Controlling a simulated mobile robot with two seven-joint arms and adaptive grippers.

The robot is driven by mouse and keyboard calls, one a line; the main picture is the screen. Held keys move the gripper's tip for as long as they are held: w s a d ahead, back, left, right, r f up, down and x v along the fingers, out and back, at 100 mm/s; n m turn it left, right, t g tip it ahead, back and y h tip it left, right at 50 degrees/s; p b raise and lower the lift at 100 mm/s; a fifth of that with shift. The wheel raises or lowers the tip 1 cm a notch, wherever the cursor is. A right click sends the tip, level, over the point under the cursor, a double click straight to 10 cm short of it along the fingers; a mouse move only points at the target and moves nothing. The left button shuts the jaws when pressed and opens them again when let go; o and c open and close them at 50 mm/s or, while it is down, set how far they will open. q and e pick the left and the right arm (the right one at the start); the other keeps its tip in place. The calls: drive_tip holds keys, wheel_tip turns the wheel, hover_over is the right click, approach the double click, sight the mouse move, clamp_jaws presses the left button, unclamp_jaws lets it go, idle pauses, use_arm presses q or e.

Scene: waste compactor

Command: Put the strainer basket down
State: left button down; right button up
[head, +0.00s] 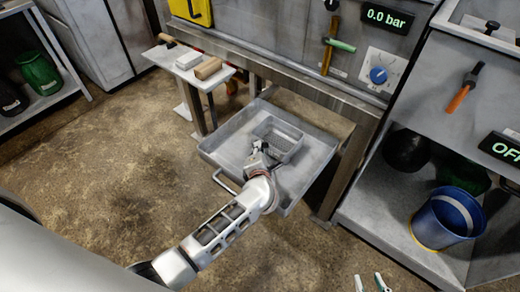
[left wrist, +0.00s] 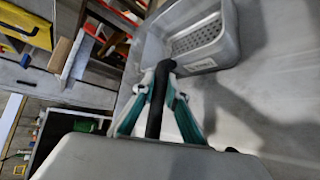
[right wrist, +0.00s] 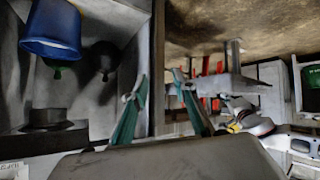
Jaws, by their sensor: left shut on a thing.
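The strainer basket (head: 278,138) is a small grey rectangular basket with a perforated floor. It is inside the outline of the wide grey tray (head: 225,150); I cannot tell whether its underside touches the tray floor. My left gripper (head: 259,152) is at the basket's near left side. In the left wrist view my left gripper (left wrist: 160,88) is shut on a black handle (left wrist: 155,115), and the basket (left wrist: 205,42) shows just beyond it. Where handle and basket join is unclear. My right gripper (head: 372,283) is open and empty; its parted fingers (right wrist: 160,85) show in the right wrist view.
The tray is pulled out below the machine front, beside a metal leg (head: 346,165). A shelf with a blue bucket (head: 447,218) is at right. The floor (head: 110,165) at left is clear.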

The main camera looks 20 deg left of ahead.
use_arm(q)
drive_tip(key=c, duration=2.4)
unclamp_jaws()
drive_tip(key=shift+f, duration=0.1)
drive_tip(key=o, duration=0.4)
drive_tip(key=shift+c, duration=0.2)
use_arm(e)
drive_tip(key=shift+s+a+f, duration=0.15)
drive_tip(key=shift+s+f, duration=0.1)
drive_tip(key=shift+s, duration=0.05)
drive_tip(key=shift+r, duration=0.1)
